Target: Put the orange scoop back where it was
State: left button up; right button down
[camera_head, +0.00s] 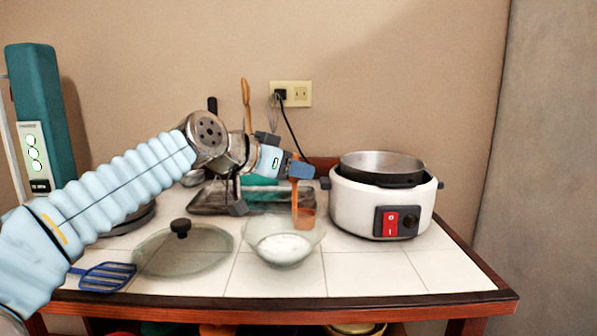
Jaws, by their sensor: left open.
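The orange scoop (304,217) is upright at the right rear rim of a glass bowl (258,240) that holds white powder. Its cup is low and its thin handle rises to my left gripper (270,189). I cannot tell whether the cup is inside the bowl or just behind it. My left gripper is open, above and behind the bowl. One dark blue fingertip overlaps the top of the scoop's handle. I cannot tell whether they touch. My right gripper is not in view.
A white cooker (349,207) with a metal pot stands close on the right. A glass lid (184,250) and a blue spatula (103,277) lie at left front. A metal rack (205,203) and utensils are behind. The tiled front right is clear.

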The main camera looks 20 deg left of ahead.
pick_arm(q)
jog(key=v, duration=1)
jog(key=shift+b, duration=0.45)
